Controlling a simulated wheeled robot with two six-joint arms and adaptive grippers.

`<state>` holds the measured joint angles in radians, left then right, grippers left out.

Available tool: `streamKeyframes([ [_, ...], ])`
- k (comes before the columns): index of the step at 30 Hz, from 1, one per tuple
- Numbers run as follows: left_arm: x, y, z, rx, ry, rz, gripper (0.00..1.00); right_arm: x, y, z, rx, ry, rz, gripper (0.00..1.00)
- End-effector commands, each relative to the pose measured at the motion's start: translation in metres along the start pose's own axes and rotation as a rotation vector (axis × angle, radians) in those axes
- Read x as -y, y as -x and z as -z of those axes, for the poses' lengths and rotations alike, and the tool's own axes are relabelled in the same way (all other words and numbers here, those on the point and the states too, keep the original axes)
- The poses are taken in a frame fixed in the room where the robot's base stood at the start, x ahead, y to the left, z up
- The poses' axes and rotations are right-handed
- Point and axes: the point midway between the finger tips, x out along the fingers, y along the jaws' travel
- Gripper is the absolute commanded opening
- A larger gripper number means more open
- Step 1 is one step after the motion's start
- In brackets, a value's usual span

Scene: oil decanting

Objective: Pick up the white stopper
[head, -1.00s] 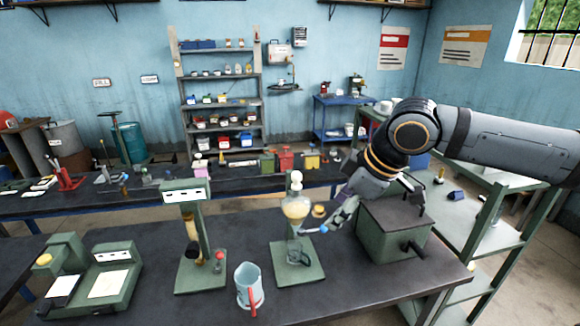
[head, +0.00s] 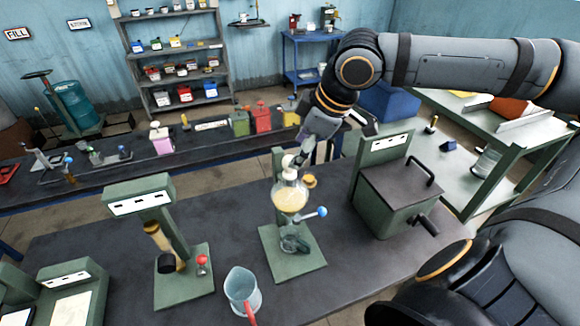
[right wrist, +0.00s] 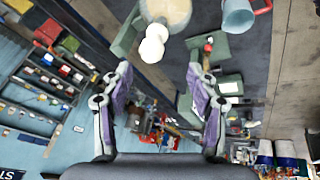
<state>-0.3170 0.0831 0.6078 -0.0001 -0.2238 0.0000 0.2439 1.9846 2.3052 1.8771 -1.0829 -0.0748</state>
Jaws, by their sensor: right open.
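The white stopper (head: 288,161) sits in the top of a round glass vessel (head: 290,195) of yellow oil on a green stand (head: 293,262). A blue-knobbed tap (head: 321,212) sticks out from the stand, with a clear glass vessel below. My right gripper (head: 303,154) is close behind and right of the stopper. In the right wrist view, my open right gripper (right wrist: 159,73) has nothing between its fingers. The white stopper (right wrist: 153,46) shows just beyond the fingertips, roughly centred between them. Contact is not visible. My left gripper is out of view.
A green box with a black handle (head: 397,194) stands right of the stand. A blue-grey jug with a red handle (head: 242,290) is in front left. Another green stand (head: 185,272) is further left. Bare dark bench top (head: 345,262) lies between stand and box.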

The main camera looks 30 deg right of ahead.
Motion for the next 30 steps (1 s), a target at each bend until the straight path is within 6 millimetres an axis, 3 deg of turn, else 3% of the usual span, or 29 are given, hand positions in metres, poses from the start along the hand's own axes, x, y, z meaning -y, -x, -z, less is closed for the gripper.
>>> streamKeyframes([
  [2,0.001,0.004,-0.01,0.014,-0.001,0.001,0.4,-0.001,-0.01,-0.001,0.007,-0.002,0.001,0.59],
  [5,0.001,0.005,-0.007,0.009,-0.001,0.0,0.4,0.0,-0.019,0.0,0.002,-0.002,0.0,0.59],
  [11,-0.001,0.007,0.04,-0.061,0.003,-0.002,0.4,0.0,-0.026,-0.001,0.001,0.0,0.0,0.59],
  [14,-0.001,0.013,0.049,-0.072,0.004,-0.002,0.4,0.001,-0.042,-0.004,0.005,-0.001,0.004,0.59],
  [18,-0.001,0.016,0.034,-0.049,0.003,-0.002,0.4,-0.001,-0.062,-0.007,0.009,-0.001,-0.002,0.59],
  [23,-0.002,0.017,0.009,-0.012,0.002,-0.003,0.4,0.0,-0.073,-0.005,0.002,0.0,-0.001,0.59],
  [29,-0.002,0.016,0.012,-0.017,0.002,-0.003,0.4,0.0,-0.073,-0.005,-0.001,0.0,-0.001,0.59],
  [30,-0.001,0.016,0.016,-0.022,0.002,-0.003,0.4,0.0,-0.073,-0.005,-0.001,0.0,-0.001,0.55],
])
